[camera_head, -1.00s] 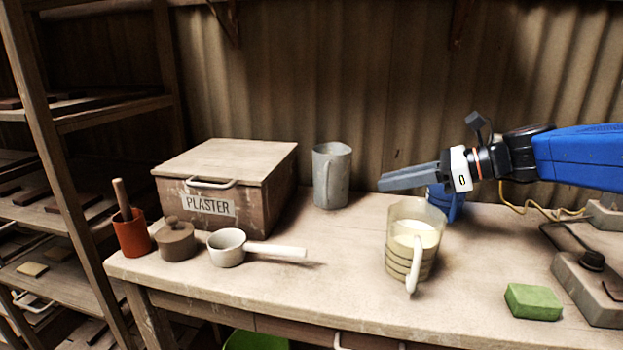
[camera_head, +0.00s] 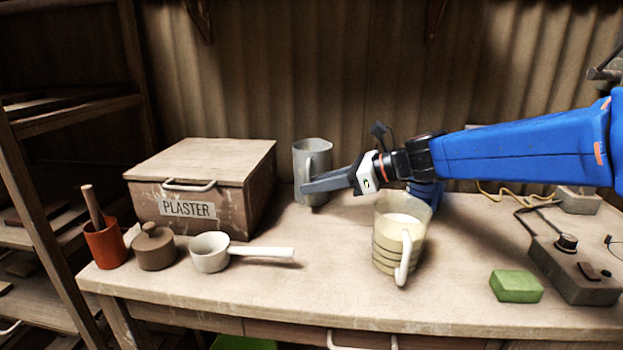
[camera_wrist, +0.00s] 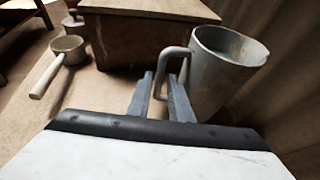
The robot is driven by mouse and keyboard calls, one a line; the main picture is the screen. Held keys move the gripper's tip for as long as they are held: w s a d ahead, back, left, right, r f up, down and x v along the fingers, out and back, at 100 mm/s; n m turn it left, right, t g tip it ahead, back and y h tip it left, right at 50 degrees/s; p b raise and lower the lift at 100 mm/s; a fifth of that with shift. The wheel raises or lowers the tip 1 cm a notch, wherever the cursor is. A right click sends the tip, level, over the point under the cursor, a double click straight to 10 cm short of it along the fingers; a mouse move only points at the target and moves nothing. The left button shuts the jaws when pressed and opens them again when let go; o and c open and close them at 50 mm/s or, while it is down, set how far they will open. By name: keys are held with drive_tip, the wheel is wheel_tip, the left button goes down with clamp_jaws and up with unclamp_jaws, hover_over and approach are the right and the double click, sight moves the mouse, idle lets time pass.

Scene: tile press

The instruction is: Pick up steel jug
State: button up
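The steel jug (camera_head: 312,158) is a grey metal jug standing upright at the back of the bench, right of the plaster box. In the wrist view the jug (camera_wrist: 222,75) stands at the right, with its handle (camera_wrist: 168,68) toward the left. My gripper (camera_head: 306,187) points left at the jug's handle side and partly covers its lower part in the head view. In the wrist view my gripper (camera_wrist: 164,88) has its two fingers apart, and the lower end of the handle lies between or just beyond the fingertips. I cannot tell whether they touch it.
The plaster box (camera_head: 200,195) stands left of the jug. A clear pitcher of cream liquid (camera_head: 385,250) stands below my arm. A white ladle pan (camera_head: 210,253), lidded pot (camera_head: 154,250), orange cup (camera_head: 104,247), green sponge (camera_head: 516,286) and control box (camera_head: 575,272) are farther off. The front middle bench is free.

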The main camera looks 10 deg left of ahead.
drive_tip(key=shift+x, duration=3.15)
clamp_jaws()
